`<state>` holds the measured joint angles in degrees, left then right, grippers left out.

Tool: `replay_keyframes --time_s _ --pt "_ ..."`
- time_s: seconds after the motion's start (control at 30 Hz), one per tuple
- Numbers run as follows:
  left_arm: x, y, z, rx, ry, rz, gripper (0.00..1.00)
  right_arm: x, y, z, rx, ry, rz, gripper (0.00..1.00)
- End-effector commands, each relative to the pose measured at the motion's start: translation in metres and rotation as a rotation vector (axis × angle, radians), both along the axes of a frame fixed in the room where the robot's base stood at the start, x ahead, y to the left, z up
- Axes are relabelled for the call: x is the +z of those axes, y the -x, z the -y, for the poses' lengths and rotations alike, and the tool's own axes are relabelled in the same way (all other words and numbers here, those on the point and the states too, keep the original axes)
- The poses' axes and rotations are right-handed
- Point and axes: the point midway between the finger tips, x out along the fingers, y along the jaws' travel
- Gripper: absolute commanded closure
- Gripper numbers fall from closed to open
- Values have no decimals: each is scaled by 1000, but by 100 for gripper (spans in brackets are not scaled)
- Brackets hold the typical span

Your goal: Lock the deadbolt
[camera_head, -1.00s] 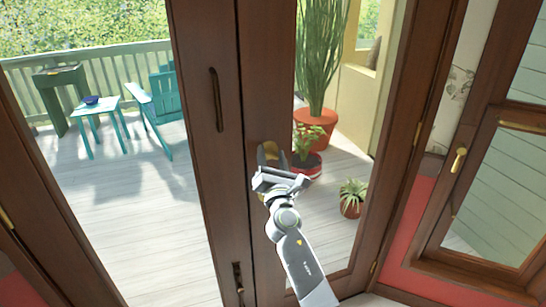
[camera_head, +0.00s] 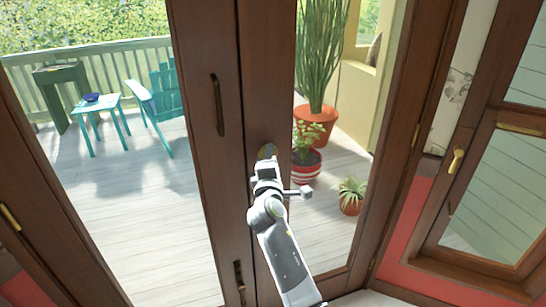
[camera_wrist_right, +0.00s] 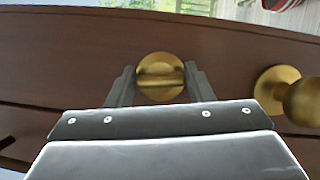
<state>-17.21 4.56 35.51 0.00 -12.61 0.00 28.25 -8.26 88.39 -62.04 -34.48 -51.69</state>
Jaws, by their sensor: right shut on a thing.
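The brass deadbolt (camera_head: 270,149) is on the brown door stile (camera_head: 262,75), just beyond my right gripper (camera_head: 265,160) in the head view. In the right wrist view the deadbolt (camera_wrist_right: 160,66) shows a round plate with a thumb-turn lying level across the picture. The fingers of my right gripper (camera_wrist_right: 160,88) stand on its two sides, shut on the thumb-turn; the exact contact is hard to see. The gripper covers part of the deadbolt in the head view. My left gripper is not in view.
A round brass knob (camera_wrist_right: 302,100) is close right of the gripper in the wrist view. A dark door pull (camera_head: 217,103) is on the neighbouring stile. Potted plants (camera_head: 306,165) and a teal chair (camera_head: 158,97) are outside beyond the glass.

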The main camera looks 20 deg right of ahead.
Motion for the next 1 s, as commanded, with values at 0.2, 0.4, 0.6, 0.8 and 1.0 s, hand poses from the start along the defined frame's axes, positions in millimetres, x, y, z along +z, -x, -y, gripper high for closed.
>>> replay_keyframes --time_s 0.2,0.4,0.6,0.8,1.0 --pt "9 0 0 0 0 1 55 3 0 1 -2 -118 -3 76" --pt "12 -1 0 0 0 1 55 2 0 1 -2 -178 -4 76" --pt "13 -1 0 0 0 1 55 2 0 1 -1 -200 -4 75" --pt "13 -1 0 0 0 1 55 2 0 0 0 -202 -3 75" --pt "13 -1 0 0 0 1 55 2 0 0 0 -202 -2 46"
